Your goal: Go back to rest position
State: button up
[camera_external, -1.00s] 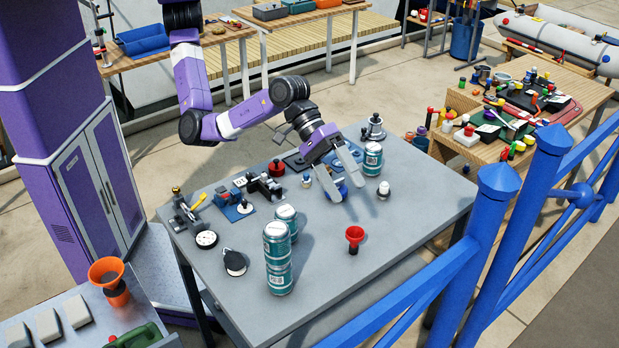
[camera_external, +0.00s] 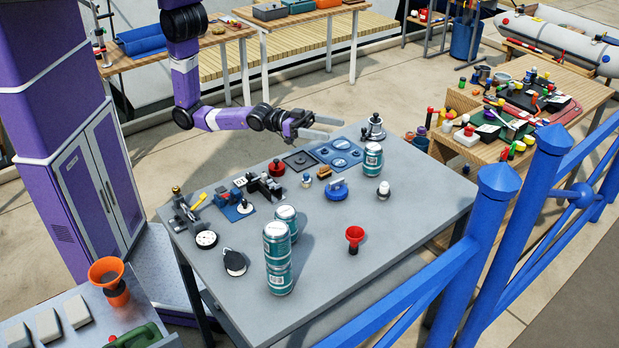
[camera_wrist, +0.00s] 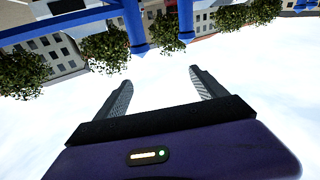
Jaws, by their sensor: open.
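My gripper (camera_external: 328,127) is open and empty, raised above the far edge of the grey table (camera_external: 335,268). Its fingers point to the right, roughly level. In the wrist view my gripper (camera_wrist: 158,92) has its two fingers spread, with only pale sky between them. The picture there is upside down, with blue posts (camera_wrist: 134,25), trees and buildings along the top. My arm is bent at the elbow, with the forearm roughly level.
Teal cans (camera_external: 278,262) stand at the table's front, with another can (camera_external: 373,159) at the right. Blue railing (camera_external: 490,235) runs along the front right.

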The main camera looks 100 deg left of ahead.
jog(key=s+a+f+n+g+y, duration=0.1)
jog(key=s+a, duration=0.4)
jog(key=s, duration=0.5)
jog(key=s+a+f+n+g+y+b, duration=0.1)
jog(key=s+a+f+y, duration=0.2)
jog(key=s, duration=0.8)
jog(key=s+a+f+n+g+y, duration=0.1)
jog(key=s+a+f+y, duration=0.1)
jog(key=s+a+f, duration=0.2)
jog(key=s+a, duration=0.3)
jog(key=s, duration=0.3)
jog(key=shift+s+a+f+y, duration=0.2)
jog(key=shift+f+y, duration=0.1)
jog(key=shift+y, duration=0.1)
